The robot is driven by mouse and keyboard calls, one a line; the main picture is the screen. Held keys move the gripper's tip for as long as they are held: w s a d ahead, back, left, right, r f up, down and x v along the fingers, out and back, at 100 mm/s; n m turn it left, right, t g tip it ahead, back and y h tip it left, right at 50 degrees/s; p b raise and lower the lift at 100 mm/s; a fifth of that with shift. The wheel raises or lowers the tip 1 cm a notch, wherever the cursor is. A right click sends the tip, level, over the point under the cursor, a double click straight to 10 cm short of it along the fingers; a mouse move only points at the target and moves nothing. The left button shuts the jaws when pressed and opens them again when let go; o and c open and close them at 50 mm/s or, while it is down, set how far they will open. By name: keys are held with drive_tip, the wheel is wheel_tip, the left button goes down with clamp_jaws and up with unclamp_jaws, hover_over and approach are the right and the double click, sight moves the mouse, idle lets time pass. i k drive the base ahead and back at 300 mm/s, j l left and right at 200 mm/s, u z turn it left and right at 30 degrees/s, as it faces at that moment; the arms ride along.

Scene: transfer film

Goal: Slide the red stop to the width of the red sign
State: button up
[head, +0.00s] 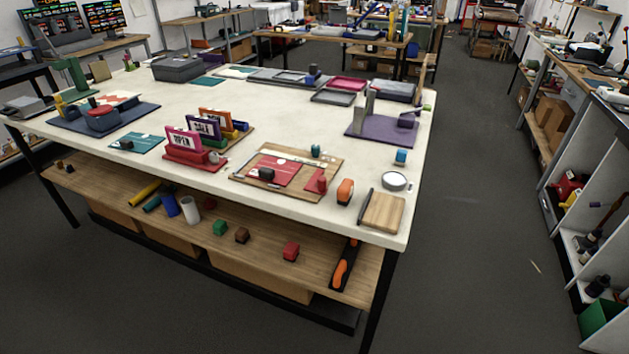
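A wooden board (303,194) lies near the front edge of the white table. A flat red sheet (287,174), possibly the red sign, lies on it with a dark block (266,174) on top. A small red upright piece (318,181), which looks like the red stop, stands on the board to the right of the sheet, with a gap between them. A pale strip runs along the board's back, and a small teal piece (316,151) is at its right end. Fine detail is too small to read. My gripper is not in view.
Left of the board stand upright signs, including a magenta "OPEN" sign (184,140) on a red base. To its right are an orange block (345,190), a round silver-rimmed dish (394,181) and a small wooden board (381,211). The table's middle (290,110) is mostly clear.

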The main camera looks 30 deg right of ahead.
sight(321, 189)
drive_tip(key=i+j+z, duration=0.1)
drive_tip(key=i+z, duration=0.15)
drive_tip(key=i, duration=0.35)
drive_tip(key=i+j+z, duration=0.2)
drive_tip(key=i+j, duration=0.15)
drive_tip(key=j, duration=0.25)
drive_tip(key=i+j+z, duration=0.15)
drive_tip(key=j, duration=0.15)
drive_tip(key=i+j+z, duration=0.1)
drive_tip(key=j, duration=0.2)
drive_tip(key=i+j+z, duration=0.1)
drive_tip(key=j, duration=0.25)
drive_tip(key=k+l+u, duration=0.1)
drive_tip(key=u, duration=0.35)
drive_tip(key=k+l+u, duration=0.1)
drive_tip(key=u, duration=0.3)
